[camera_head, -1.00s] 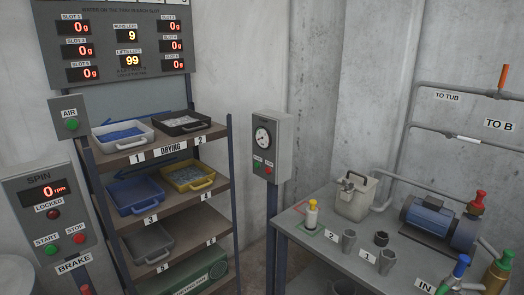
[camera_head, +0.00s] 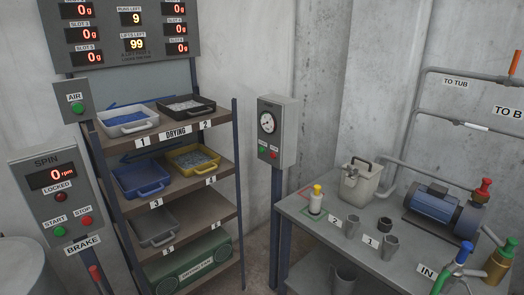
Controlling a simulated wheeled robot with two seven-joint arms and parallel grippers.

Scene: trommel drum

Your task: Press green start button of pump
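A grey post-mounted box (camera_head: 285,112) stands in the middle, left of the table. It has a round gauge (camera_head: 267,122) and, below that, a small green button (camera_head: 262,149) and a red button (camera_head: 273,154). The small labels above these buttons are too small to read. A blue motor-driven pump (camera_head: 436,203) sits on the grey table at the right, joined to pipes. Neither of my grippers is in view.
The table (camera_head: 300,212) carries a white jug (camera_head: 360,183), a yellow-capped bottle (camera_head: 316,200), grey cups and colored valves. A rack of trays (camera_head: 215,208) stands left of the box. A spin panel (camera_head: 57,200) with green and red buttons is at far left.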

